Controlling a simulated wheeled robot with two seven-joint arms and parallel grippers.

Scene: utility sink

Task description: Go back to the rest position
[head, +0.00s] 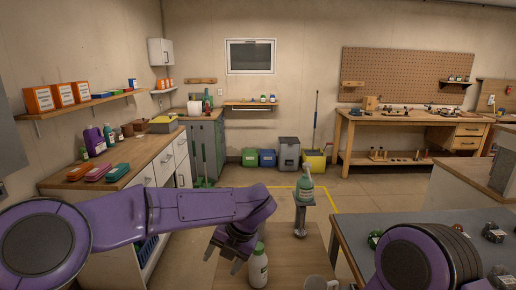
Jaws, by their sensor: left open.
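My left arm reaches in from the left in the head view. The bottle stands upright on a light wooden surface (225,278). I see a gap between the gripper's fingers and no object in it. Part of my right arm shows at the lower right, but its gripper cannot be made out.
A grey table (385,228) with small items is at right. A counter (140,160) with colored packs and bottles runs along the left. Open floor lies behind, before the workbench (400,118).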

